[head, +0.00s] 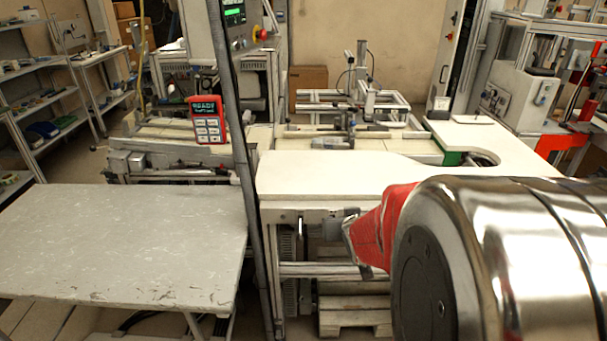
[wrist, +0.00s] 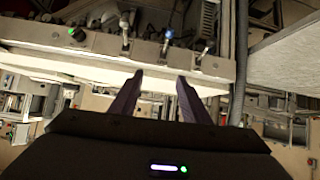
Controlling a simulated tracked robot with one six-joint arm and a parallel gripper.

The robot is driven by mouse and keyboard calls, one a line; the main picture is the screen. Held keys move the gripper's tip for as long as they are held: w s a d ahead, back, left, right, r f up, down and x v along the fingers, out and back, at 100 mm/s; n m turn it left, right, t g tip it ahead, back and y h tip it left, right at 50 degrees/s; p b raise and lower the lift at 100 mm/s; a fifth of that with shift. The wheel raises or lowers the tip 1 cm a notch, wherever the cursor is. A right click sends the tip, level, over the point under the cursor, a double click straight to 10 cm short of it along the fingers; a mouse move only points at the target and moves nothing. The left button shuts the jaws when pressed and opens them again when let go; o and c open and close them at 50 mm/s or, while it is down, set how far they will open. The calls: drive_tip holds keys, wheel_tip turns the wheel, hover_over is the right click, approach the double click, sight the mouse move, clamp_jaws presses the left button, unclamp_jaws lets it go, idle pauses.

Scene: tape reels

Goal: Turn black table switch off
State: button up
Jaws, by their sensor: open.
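The white table (head: 330,177) stands in the middle of the head view, with a light front rail (head: 285,217) under its top. In the wrist view the rail (wrist: 150,58) runs across the top and carries several small controls. One is a dark round knob with a green tint (wrist: 78,35), another a lever-like switch (wrist: 125,32), another a blue-lit knob (wrist: 168,36). I cannot tell which is the black switch or its position. My gripper (wrist: 158,77) is open and empty, its fingertips pointing at the rail near the lever-like switch. In the head view my gripper (head: 352,243) is partly hidden by my arm.
A grey worn table (head: 120,240) stands at the left. A dark upright post (head: 243,130) rises between the tables, with a red READY display (head: 207,120) behind it. A wooden pallet (head: 354,310) lies under the white table. My arm covers the lower right.

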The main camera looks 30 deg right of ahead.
drive_tip(key=s+d+f+m+t+h, duration=0.1)
drive_tip(key=s+d+f+m+t, duration=0.25)
drive_tip(key=d+f, duration=0.65)
drive_tip(key=s+d+f+m+t+h, duration=0.1)
drive_tip(key=s+d+m+t+h, duration=0.1)
drive_tip(key=s+d, duration=0.4)
drive_tip(key=s+m+h, duration=0.1)
drive_tip(key=s+m, duration=0.1)
drive_tip(key=s, duration=0.2)
drive_tip(key=shift+s+f, duration=0.2)
drive_tip(key=shift+f, duration=0.15)
drive_tip(key=shift+d, duration=0.1)
drive_tip(key=x, duration=1.4)
drive_tip(key=shift+r, duration=0.1)
drive_tip(key=shift+c, duration=0.4)
drive_tip(key=c, duration=0.9)
